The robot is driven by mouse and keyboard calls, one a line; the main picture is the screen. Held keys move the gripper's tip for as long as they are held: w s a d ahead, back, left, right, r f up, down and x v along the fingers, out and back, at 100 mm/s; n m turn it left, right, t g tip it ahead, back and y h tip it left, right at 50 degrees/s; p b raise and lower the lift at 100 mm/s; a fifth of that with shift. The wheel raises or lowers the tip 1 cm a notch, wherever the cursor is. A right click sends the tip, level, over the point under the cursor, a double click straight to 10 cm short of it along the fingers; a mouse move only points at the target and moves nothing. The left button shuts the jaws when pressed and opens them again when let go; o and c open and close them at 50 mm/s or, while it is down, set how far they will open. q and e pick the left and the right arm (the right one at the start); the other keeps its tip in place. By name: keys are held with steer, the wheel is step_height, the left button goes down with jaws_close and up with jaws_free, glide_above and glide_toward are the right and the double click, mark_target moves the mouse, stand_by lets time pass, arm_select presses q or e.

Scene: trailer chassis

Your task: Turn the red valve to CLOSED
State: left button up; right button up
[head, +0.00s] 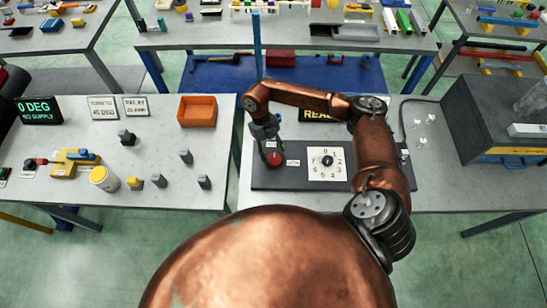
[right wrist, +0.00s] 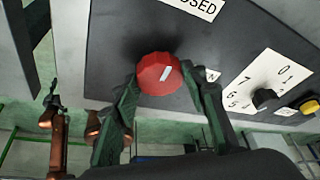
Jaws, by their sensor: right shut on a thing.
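The red valve (head: 274,159) is a round knob on a dark panel (head: 263,180) on the right-hand bench. In the right wrist view the red valve (right wrist: 158,75) has a white mark slanting toward the upper right. A label ending in "OSED" (right wrist: 198,7) lies above it, cut off by the frame edge. A small white label (right wrist: 212,76) beside the valve is partly hidden by a finger. My right gripper (head: 272,150) is shut on the valve, with its green fingers (right wrist: 156,88) at either side of the knob. I cannot make out my left gripper.
A numbered white dial plate (head: 327,163) with a black knob is right of the valve, and a yellow button (right wrist: 309,107) lies beyond it. A display (head: 318,114) is partly behind my arm. A grey case (head: 490,110) stands at right. The left bench holds an orange bin (head: 197,110).

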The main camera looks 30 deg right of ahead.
steer(key=shift+n+h+b, duration=0.4)
steer(key=shift+n+b, duration=0.05)
steer(key=shift+n, duration=0.35)
steer(key=o, duration=1.1)
steer(key=shift+o, duration=0.2)
steer(key=v, duration=1.2)
